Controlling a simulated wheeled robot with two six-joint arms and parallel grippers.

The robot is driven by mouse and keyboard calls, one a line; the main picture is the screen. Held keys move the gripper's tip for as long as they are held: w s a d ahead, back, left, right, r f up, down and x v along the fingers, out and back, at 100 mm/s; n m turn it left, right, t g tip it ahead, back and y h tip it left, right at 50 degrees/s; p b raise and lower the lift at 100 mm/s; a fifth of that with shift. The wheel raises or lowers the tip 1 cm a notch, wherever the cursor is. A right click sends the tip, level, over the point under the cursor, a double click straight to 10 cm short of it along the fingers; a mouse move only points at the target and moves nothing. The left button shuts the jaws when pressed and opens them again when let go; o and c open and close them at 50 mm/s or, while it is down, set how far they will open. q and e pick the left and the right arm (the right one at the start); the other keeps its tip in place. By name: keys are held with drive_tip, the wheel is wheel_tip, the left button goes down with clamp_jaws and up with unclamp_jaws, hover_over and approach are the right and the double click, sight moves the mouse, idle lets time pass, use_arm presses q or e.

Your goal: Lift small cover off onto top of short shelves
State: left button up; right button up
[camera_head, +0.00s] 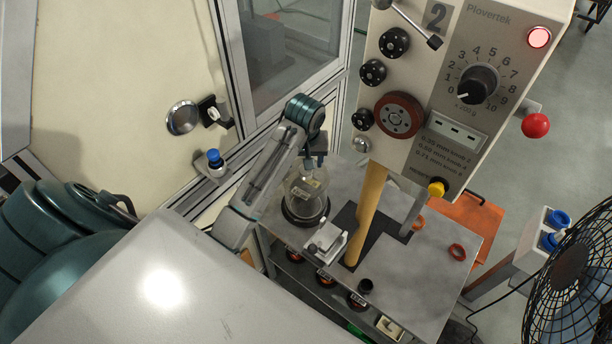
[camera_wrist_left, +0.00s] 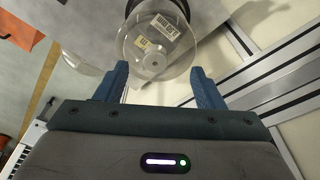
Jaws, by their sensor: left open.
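The small cover (camera_head: 307,192) is a clear glass-like dome standing upright on a dark round base, on the grey top (camera_head: 424,291) of a low unit with shelf openings below. In the left wrist view the cover (camera_wrist_left: 158,45) shows with its round knob towards me and labels visible through it. My left gripper (camera_head: 315,160) is above the dome in the head view. In the wrist view my left gripper (camera_wrist_left: 158,72) is open, its fingers apart on either side of the knob end; I cannot tell whether they touch it. My right gripper is not in view.
A winding machine (camera_head: 455,80) with dials rises behind the top. A framed cabinet (camera_head: 290,60) stands behind the arm; a black fan (camera_head: 572,268) is at right.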

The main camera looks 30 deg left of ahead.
sight(307, 172)
use_arm(q)
drive_tip(key=w+b, duration=0.1)
drive_tip(key=w+a+b, duration=0.1)
drive_tip(key=w+f+n+b, duration=0.1)
drive_tip(key=shift+w+a+b, duration=0.15)
drive_tip(key=shift+b, duration=0.2)
drive_tip(key=shift+w+a+f+p, duration=0.15)
drive_tip(key=shift+f+p, duration=0.1)
drive_tip(key=shift+f, duration=0.2)
drive_tip(key=shift+w+d+f+p, duration=0.1)
drive_tip(key=shift+f+p, duration=0.1)
drive_tip(key=shift+f, duration=0.25)
drive_tip(key=f+p, duration=0.2)
drive_tip(key=f, duration=0.1)
drive_tip(key=f+p, duration=0.1)
drive_tip(key=shift+a+f, duration=0.2)
drive_tip(key=shift+a, duration=0.1)
drive_tip(key=shift+w+a+f, duration=0.1)
drive_tip(key=shift+w+f, duration=0.05)
drive_tip(key=shift+f, duration=0.4)
clamp_jaws()
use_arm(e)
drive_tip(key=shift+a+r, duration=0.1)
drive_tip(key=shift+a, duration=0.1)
